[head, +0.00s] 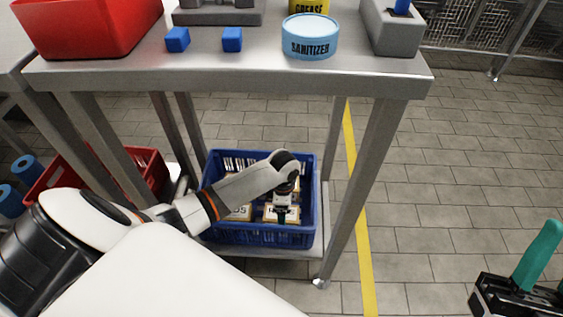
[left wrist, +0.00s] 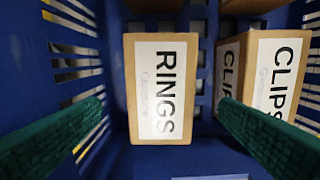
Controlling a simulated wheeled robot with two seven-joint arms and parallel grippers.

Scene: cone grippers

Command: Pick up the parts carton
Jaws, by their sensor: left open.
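A brown carton with a white RINGS label (left wrist: 162,90) stands in a blue crate (head: 262,236). A carton labelled CLIPS (left wrist: 277,75) is to its right in the left wrist view. Which one is the parts carton cannot be told from the labels. My left gripper (left wrist: 162,108) is open above the crate floor, its green fingers on either side of the RINGS carton in the picture, with no contact visible. In the head view my left arm reaches down into the crate, and its fingers are hard to make out. My right gripper (head: 545,268) is at the lower right edge, partly cut off.
The crate sits on the lower shelf of a steel table (head: 240,78), between its legs. A red crate (head: 148,170) stands left. Floor at right is clear.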

